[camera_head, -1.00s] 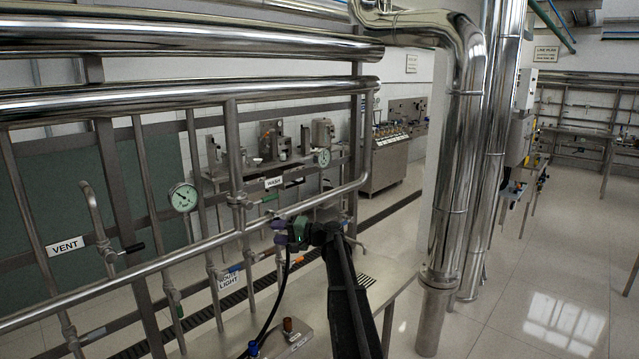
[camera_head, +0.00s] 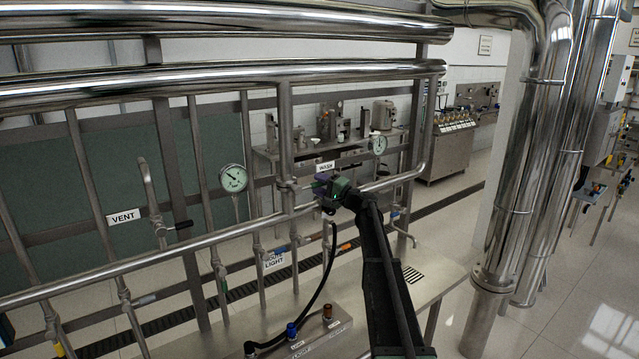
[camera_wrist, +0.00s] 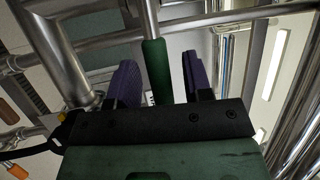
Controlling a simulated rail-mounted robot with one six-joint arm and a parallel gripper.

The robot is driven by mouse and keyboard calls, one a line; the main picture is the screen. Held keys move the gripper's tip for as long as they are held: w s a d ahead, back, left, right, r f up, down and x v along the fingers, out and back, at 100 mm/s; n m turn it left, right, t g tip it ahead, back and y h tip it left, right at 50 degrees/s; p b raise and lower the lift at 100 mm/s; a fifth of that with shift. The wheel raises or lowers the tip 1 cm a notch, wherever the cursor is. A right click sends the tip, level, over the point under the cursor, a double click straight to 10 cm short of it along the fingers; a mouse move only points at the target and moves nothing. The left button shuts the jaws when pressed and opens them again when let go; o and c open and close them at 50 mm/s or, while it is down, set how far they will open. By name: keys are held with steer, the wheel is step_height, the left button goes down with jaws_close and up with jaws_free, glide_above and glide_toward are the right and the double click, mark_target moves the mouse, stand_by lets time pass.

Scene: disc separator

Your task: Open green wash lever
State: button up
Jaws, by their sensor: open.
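The green wash lever (camera_wrist: 155,68) shows in the wrist view as a green grip, lying between the two purple fingers of my gripper (camera_wrist: 158,62). A gap shows on each side of the lever in this view; I cannot tell how deep it sits between the fingers. In the head view my gripper (camera_head: 322,188) is at the pipe just below the WASH label (camera_head: 325,166) and hides the lever there. My gripper is open and holds nothing.
A VENT label (camera_head: 124,216) and a pressure gauge (camera_head: 233,178) are to the left on the pipe rack. A second gauge (camera_head: 378,145) is to the right. A horizontal pipe (camera_head: 130,264) runs close by my gripper. Thick steel columns (camera_head: 520,190) stand at the right.

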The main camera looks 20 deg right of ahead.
steer(key=shift+w+a, duration=0.1)
steer(key=shift+w, duration=0.05)
jaws_close()
stand_by(0.4)
